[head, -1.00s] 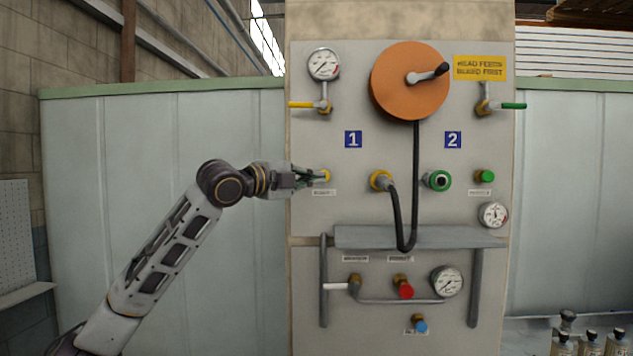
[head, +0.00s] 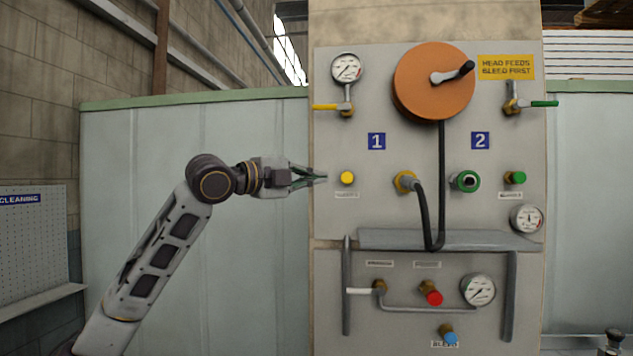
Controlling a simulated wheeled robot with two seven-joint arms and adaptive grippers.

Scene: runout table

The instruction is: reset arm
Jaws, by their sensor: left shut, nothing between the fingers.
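My left gripper (head: 318,178) is in the head view, shut and empty. Its fingertips point right and sit a short gap to the left of the yellow button (head: 347,178) on the grey panel (head: 330,225). My left arm rises from the lower left, bends at a dark joint and runs level toward the panel. My right arm and gripper are not in view.
The panel carries an orange reel (head: 425,95), a black hose (head: 441,170) plugged into a yellow fitting (head: 404,182), a green socket (head: 466,181), a green button (head: 515,177) and a grey shelf (head: 450,240). Left of the panel, before the pale partition (head: 160,190), is free room.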

